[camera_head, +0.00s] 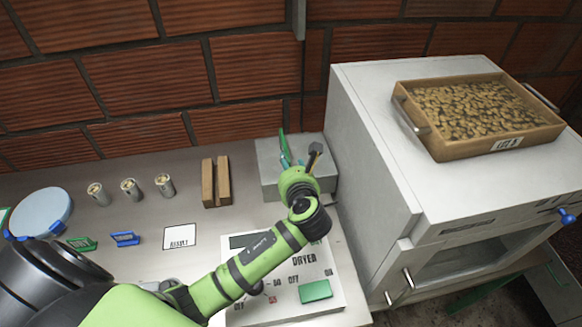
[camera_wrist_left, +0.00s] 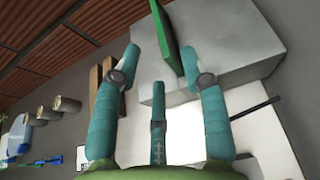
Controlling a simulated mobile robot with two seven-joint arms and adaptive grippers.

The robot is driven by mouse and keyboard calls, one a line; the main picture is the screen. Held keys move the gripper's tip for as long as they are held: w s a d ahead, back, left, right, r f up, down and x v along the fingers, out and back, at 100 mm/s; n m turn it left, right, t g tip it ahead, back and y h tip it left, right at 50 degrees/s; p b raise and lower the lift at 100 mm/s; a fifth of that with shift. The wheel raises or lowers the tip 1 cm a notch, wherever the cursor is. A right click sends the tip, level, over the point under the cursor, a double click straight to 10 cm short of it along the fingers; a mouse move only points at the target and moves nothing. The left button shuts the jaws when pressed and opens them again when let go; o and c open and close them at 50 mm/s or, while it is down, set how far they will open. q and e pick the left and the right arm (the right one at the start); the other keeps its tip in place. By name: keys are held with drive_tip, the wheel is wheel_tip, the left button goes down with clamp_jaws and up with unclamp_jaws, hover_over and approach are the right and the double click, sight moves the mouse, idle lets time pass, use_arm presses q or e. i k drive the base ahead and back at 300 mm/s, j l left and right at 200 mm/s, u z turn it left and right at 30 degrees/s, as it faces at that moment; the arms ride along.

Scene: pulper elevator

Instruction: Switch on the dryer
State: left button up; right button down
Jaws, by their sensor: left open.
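A white panel lettered DRYER (camera_head: 335,268) lies on the bench, with ON and OFF marks and a green rectangular piece (camera_head: 316,291) at its front right; my left arm covers part of it. Behind it a grey box (camera_head: 265,172) bears an upright green lever-like plate (camera_head: 283,146). My left gripper (camera_head: 300,158) is open and empty over the box. In the left wrist view the green plate (camera_wrist_left: 165,35) stands between the lines of the spread fingers (camera_wrist_left: 168,66), with the box (camera_wrist_left: 235,45) behind; contact cannot be told. My right gripper is not in view.
A pale oven-like cabinet (camera_head: 370,150) stands close on the right, with a wooden tray of beans (camera_head: 480,135) on top. Two wooden blocks (camera_head: 216,182), several small metal cans (camera_head: 130,188) and a RESULT card (camera_head: 180,237) lie left. A brick wall closes the back.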

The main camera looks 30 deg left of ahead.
sight(313, 292)
drive_tip(key=k+l, duration=1.2)
drive_tip(key=l, duration=0.15)
